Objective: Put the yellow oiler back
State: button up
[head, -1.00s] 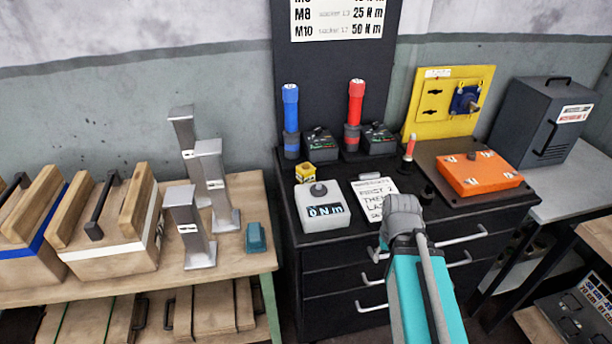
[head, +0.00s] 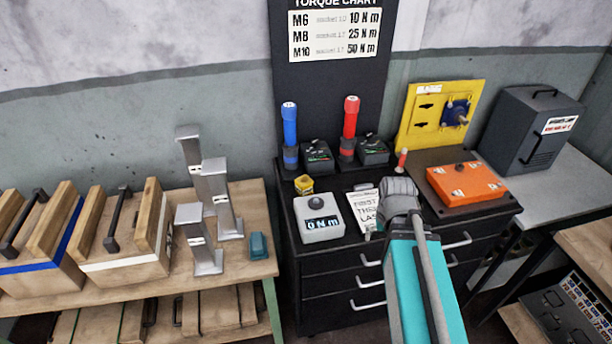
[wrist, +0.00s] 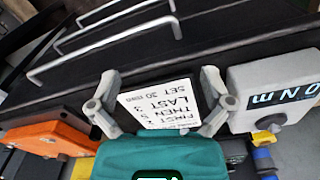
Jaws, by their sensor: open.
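I cannot make out a yellow oiler for certain in either view. A small yellow block-like item (head: 303,184) stands on the black drawer cabinet (head: 340,262), behind the grey torque display. A yellow piece also shows beside that display in the wrist view (wrist: 268,127). My gripper (wrist: 158,80) is open, with its two grey fingers spread and nothing between them. Past the fingers lies the white instruction card (wrist: 160,105).
The grey torque display (head: 320,218), blue tool (head: 289,125), red tool (head: 351,118), orange box (head: 467,184) and yellow panel (head: 440,113) crowd the cabinet top. Handles (head: 370,282) stick out in front. A wooden bench (head: 245,275) with grey stands is at left.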

notch_tip(320, 180, up, 7)
jog(key=w+a+p, duration=0.1)
jog(key=w+p, duration=0.1)
jog(key=p, duration=0.4)
notch_tip(320, 180, up, 4)
jog(key=m+p, duration=0.4)
jog(key=m, duration=0.6)
send_over(303, 179)
jog(key=shift+f+b, duration=0.1)
jog(key=shift+b, duration=0.25)
notch_tip(303, 179, down, 8)
jog(key=b, duration=0.8)
jog(key=shift+f, duration=0.15)
